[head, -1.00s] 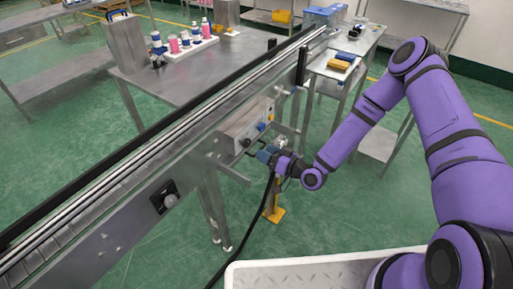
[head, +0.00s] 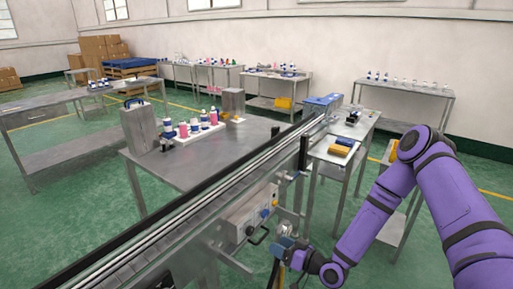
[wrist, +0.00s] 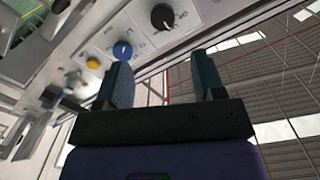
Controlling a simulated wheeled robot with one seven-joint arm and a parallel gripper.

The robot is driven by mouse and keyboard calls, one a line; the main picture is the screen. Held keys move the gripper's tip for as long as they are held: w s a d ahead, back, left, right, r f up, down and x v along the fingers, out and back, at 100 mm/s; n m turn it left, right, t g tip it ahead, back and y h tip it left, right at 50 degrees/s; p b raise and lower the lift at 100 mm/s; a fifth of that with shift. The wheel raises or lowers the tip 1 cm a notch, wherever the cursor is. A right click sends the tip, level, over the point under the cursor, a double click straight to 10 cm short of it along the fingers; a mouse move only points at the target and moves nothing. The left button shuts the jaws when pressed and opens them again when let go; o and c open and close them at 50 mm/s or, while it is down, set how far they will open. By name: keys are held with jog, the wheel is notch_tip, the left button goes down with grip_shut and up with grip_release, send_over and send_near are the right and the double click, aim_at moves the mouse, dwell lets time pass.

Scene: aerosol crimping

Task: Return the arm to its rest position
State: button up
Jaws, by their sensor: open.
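My gripper (head: 287,246) is at the lower middle of the head view, at the end of my purple arm, beside the conveyor's control box (head: 250,214). In the wrist view my gripper (wrist: 165,82) shows two dark fingers spread apart with nothing between them. The control box panel in the wrist view carries a black knob (wrist: 162,17), a blue knob (wrist: 122,50) and a yellow button (wrist: 93,64). The fingers look apart from the panel. My arm is bent, with its elbow raised at the right.
The conveyor (head: 175,220) runs diagonally from lower left to upper middle. Behind it a steel table (head: 185,172) holds bottles in a white rack (head: 199,132). Green floor is open between the tables.

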jog(key=w+d+r+n+g+h, duration=0.1)
jog(key=w+d+r+n+h, duration=0.1)
jog(key=w+d+r+h, duration=0.3)
jog(key=d+r+n+g+h, duration=0.1)
jog(key=d+r+g+h, duration=0.15)
jog(key=r, duration=0.45)
jog(key=s+d+r+m+h, duration=0.1)
jog(key=s+d+r+h, duration=0.15)
jog(key=d+r, duration=0.4)
jog(key=s+d+r+m+h, duration=0.1)
jog(key=s+d+r+h, duration=0.15)
jog(key=r, duration=0.75)
jog(key=s+d+r+m+h, duration=0.3)
jog(key=s+d+r+m, duration=0.1)
jog(key=s+r, duration=0.65)
jog(key=s+r+m+g, duration=0.1)
jog(key=s+r, duration=0.2)
jog(key=s, duration=0.5)
jog(key=s+r+m+y, duration=0.1)
jog(key=s+r, duration=0.3)
jog(key=s, duration=0.5)
jog(key=shift+m+g, duration=0.3)
jog(key=shift+g, duration=0.05)
jog(key=shift+a+y, duration=0.1)
jog(key=shift+y, duration=0.15)
